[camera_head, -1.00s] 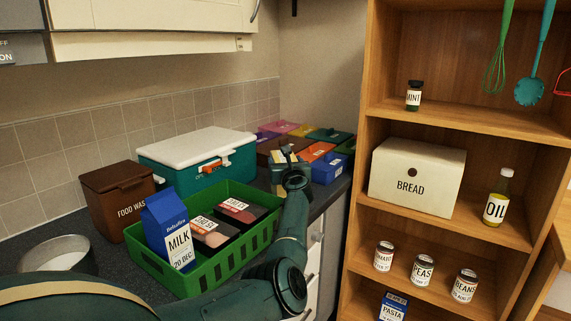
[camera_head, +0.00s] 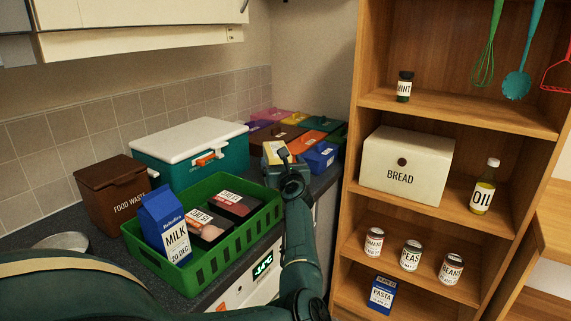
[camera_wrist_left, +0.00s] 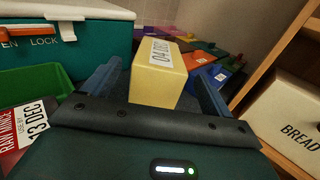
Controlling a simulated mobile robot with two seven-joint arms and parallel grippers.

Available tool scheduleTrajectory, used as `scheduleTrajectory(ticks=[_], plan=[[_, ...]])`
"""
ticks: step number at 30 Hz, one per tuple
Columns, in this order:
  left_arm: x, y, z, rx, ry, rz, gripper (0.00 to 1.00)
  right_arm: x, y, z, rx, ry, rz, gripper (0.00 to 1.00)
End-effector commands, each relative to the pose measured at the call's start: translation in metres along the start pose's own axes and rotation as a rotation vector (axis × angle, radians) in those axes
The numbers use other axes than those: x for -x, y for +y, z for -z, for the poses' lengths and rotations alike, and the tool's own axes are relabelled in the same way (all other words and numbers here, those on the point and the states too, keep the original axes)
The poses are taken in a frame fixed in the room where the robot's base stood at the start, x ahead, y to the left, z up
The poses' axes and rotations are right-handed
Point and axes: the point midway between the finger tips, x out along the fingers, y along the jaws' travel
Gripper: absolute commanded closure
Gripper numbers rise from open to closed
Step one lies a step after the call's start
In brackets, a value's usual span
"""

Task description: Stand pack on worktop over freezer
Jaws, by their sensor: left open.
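A pale yellow pack (camera_head: 274,153) with a white label on top is on the dark worktop (camera_head: 196,287), between the teal cooler and the blue box. In the left wrist view, the open fingers (camera_wrist_left: 157,70) lie either side of the pack (camera_wrist_left: 157,82), with gaps visible. A white appliance front with a lit green display, seemingly the freezer (camera_head: 240,291), is below the worktop under the green crate. My right gripper is out of view.
The green crate (camera_head: 200,272) holds milk (camera_head: 170,230) and two dark meat packs. Behind stand a food waste bin (camera_head: 117,195) and a teal cooler (camera_head: 190,150). Coloured boxes (camera_head: 318,155) fill the corner. A wooden shelf unit (camera_head: 450,115) stands at right.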

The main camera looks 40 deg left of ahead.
Motion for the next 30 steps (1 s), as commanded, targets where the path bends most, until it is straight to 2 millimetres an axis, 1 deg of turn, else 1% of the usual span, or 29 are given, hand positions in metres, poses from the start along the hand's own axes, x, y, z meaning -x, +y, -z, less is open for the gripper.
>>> scheduleTrajectory(ticks=[1, 3, 6, 10, 15, 30], plan=[[0.012, -0.002, -0.002, 0.004, 0.001, 0.003, 0.15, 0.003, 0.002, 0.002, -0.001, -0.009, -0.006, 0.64], [0.023, -0.001, -0.002, 0.003, 0.002, 0.002, 0.15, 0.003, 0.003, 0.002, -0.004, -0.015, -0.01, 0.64], [0.038, -0.001, -0.001, 0.001, 0.001, 0.002, 0.15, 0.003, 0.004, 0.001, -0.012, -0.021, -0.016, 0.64], [0.049, -0.001, 0.0, 0.001, 0.0, 0.003, 0.15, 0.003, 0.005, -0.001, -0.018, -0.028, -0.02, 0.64], [0.054, 0.0, 0.0, 0.0, 0.0, 0.001, 0.15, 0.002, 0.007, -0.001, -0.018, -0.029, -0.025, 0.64], [0.053, 0.0, 0.0, 0.0, 0.0, 0.001, 0.15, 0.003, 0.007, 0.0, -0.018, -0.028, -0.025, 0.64]])
